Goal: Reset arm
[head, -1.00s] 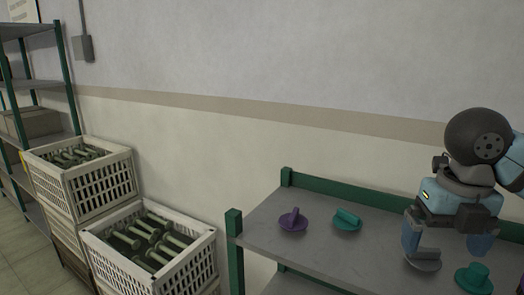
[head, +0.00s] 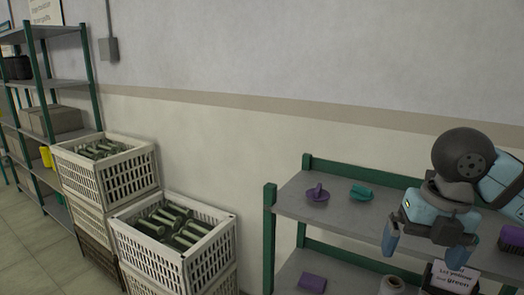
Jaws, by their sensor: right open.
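My right gripper (head: 423,254) is at the right of the head view, with its two blue fingers apart and nothing seen between them. It is in front of the upper board of a green-framed shelf (head: 345,212) and hides part of it. On that board, left of the gripper and apart from it, are a purple flanged piece (head: 317,195) and a teal piece (head: 361,193). A printed card (head: 454,277) shows just below the gripper's right finger. My left gripper is out of view.
A purple piece (head: 312,283) and a pale spool (head: 391,286) are on the lower level. A dark purple item (head: 511,238) is at the right edge. White crates (head: 176,238) of green bobbins stand left, with a tall rack (head: 95,93) behind. The wall above the shelf is clear.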

